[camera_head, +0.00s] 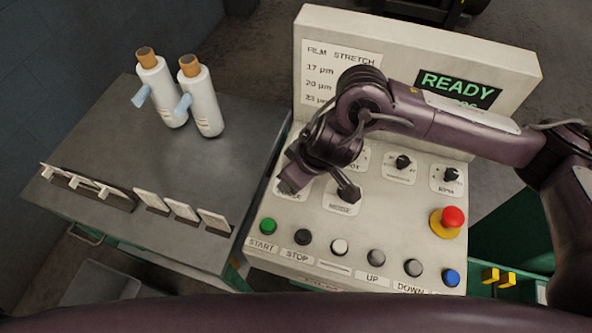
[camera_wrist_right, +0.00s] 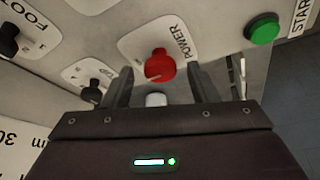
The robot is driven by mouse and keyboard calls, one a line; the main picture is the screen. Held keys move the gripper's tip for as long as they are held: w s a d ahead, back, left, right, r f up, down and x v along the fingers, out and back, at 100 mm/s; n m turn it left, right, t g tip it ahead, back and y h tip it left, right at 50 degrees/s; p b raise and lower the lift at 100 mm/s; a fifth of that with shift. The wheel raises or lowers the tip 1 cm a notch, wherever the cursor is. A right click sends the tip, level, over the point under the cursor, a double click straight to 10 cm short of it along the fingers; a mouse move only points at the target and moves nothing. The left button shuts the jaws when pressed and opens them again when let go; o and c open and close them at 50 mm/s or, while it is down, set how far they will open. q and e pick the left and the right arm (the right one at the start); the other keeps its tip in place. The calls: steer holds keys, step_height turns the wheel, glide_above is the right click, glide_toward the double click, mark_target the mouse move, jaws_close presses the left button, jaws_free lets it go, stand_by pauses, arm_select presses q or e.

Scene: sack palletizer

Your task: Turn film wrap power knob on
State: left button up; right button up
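The red power knob (camera_wrist_right: 160,66) sits on a white plate labelled POWER in the right wrist view. In the head view my right gripper and arm hide it. My right gripper (camera_head: 318,190) is over the left part of the control panel (camera_head: 345,278). Its two fingers show in the wrist view (camera_wrist_right: 160,88), spread apart with the red knob between or just beyond their tips; I cannot tell whether they touch it. A small pale part (camera_wrist_right: 155,100) shows below the knob. My left gripper is not in view.
A green START button (camera_head: 268,226) and several other buttons line the panel's front. Black knobs (camera_head: 403,162) and a red emergency button (camera_head: 452,216) stand to the right. The display (camera_head: 455,88) reads READY. Two white bottles (camera_head: 206,105) stand on the grey side table (camera_head: 100,135).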

mark_target(306, 192)
steer(key=shift+r, duration=0.1)
steer(key=v, duration=0.7)
steer(key=shift+r+p, duration=0.25)
steer(key=shift+p, duration=0.05)
steer(key=shift+s+d, duration=0.1)
steer(key=shift+s, duration=0.05)
